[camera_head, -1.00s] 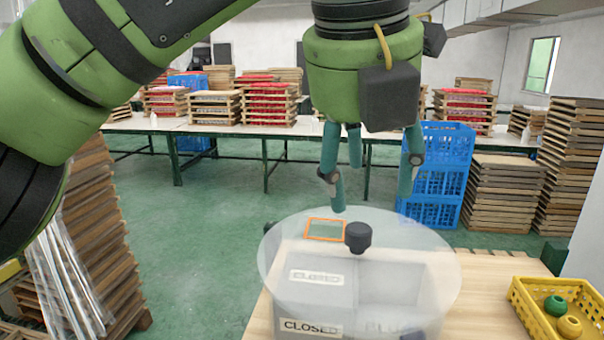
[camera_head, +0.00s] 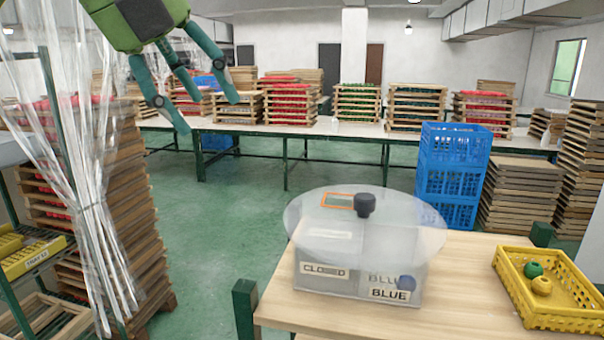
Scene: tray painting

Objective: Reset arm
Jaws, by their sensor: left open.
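My left gripper (camera_head: 207,108) is at the upper left of the head view. Its teal fingers are spread, with nothing between them. It is up and away from the table, left of the box. My right gripper is not in view. A clear round lid (camera_head: 410,229) with a black knob (camera_head: 365,204) and an orange-framed opening (camera_head: 338,200) sits over a grey box (camera_head: 325,286) on the wooden table (camera_head: 470,290). The box carries the labels CLOSED and BLUE.
A yellow basket (camera_head: 507,293) with a green ball (camera_head: 533,269) and a yellow ball (camera_head: 541,285) stands at the table's right. Blue crates (camera_head: 450,178) and stacked trays stand behind. A clear plastic curtain (camera_head: 95,215) hangs at the left. The space above the table is free.

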